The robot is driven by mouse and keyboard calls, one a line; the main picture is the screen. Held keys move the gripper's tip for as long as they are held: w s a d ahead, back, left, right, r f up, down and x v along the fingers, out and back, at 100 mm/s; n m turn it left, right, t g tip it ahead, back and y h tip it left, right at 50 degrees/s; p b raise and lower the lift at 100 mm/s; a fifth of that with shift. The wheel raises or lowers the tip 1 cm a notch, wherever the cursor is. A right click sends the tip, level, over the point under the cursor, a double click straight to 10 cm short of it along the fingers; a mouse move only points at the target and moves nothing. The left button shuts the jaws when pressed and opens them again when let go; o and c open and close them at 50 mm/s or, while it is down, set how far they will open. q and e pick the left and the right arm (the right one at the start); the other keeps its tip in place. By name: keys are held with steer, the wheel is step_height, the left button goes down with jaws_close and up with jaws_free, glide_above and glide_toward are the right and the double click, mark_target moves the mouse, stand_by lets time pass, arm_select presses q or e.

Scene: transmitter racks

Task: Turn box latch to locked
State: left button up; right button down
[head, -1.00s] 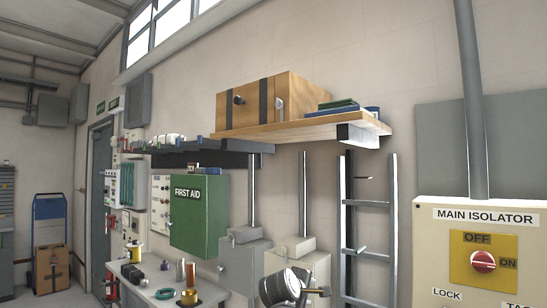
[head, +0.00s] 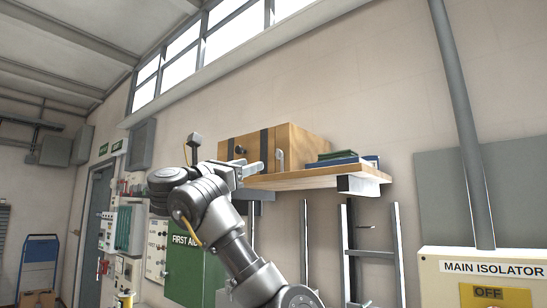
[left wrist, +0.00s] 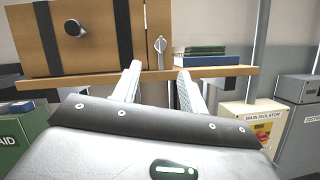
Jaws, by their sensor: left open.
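A wooden box (head: 300,142) with dark straps sits on a wall shelf. A small silver latch (head: 280,160) is on its front near the right edge. In the left wrist view the latch (left wrist: 160,46) stands roughly upright on the box (left wrist: 97,45), right of the second strap. My left gripper (head: 250,170) is raised in front of the box, just left of the latch in the head view. In the left wrist view its two fingers (left wrist: 158,88) are apart and empty, below and in front of the latch. I see no contact with the latch. My right gripper is out of view.
The box has a round dark knob (left wrist: 74,28) at left. Books (head: 345,159) lie on the shelf (head: 315,180) right of the box. A green first aid cabinet (head: 188,270) hangs below, and the yellow-plated main isolator (head: 480,275) is at right.

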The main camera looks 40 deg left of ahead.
mark_target(277, 154)
arm_select(q)
steer(key=p+x, duration=0.5)
steer(key=x, duration=0.4)
steer(key=shift+s+d+r, duration=0.15)
steer(key=shift+w+p, duration=0.45)
steer(key=shift+w, duration=0.15)
steer(key=shift+c, duration=0.3)
jaws_close()
